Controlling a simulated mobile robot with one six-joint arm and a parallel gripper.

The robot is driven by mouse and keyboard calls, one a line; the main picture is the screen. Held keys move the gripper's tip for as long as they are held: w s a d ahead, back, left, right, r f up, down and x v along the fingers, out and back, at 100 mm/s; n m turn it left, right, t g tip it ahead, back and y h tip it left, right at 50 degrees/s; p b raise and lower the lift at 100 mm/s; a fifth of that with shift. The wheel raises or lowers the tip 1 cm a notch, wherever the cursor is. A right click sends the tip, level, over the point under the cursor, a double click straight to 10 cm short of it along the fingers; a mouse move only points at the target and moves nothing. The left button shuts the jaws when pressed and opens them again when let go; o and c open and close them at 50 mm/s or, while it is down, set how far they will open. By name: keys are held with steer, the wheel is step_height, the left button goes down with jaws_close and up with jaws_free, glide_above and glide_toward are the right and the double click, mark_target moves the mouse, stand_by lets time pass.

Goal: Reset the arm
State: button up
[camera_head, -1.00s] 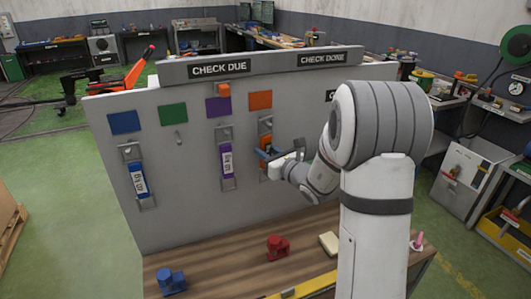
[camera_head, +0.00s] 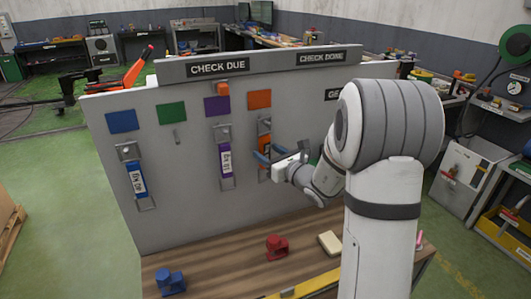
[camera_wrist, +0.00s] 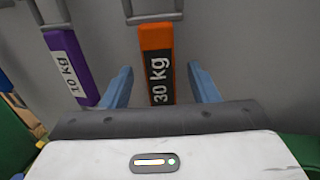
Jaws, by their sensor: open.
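My gripper (camera_head: 268,157) is in front of the grey board (camera_head: 180,225), near the orange 30 kg block. In the wrist view my gripper (camera_wrist: 160,88) has its two blue fingers spread apart, with nothing held between them. The orange block (camera_wrist: 157,62) hangs on the board beyond the fingers and shows between them, and its label reads 30 kg. In the head view the orange block (camera_head: 264,148) is partly hidden by my gripper. My white and grey arm covers the right part of the board.
A purple 10 kg block (camera_head: 226,160) hangs left of the orange one, and a blue block (camera_head: 136,180) hangs further left. On the wooden bench (camera_head: 220,262) are a blue clamp-like item (camera_head: 170,282), a red one (camera_head: 277,247) and a cream block (camera_head: 329,243).

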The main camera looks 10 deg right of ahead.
steer(key=b+v, duration=0.1)
steer(key=v, duration=0.5)
steer(key=s+a+f+n+g+y, duration=0.2)
steer(key=s+a+n+g, duration=1.1)
steer(key=s+n, duration=0.5)
steer(key=s+d+f+n+h, duration=0.1)
steer(key=s+d+n+h, duration=0.8)
steer(key=s+d+n, duration=0.1)
steer(key=s+n, duration=0.1)
steer(key=n, duration=0.1)
steer(key=shift+f+n+h, duration=0.3)
steer(key=shift+n+h, duration=0.1)
steer(key=shift+o, duration=0.5)
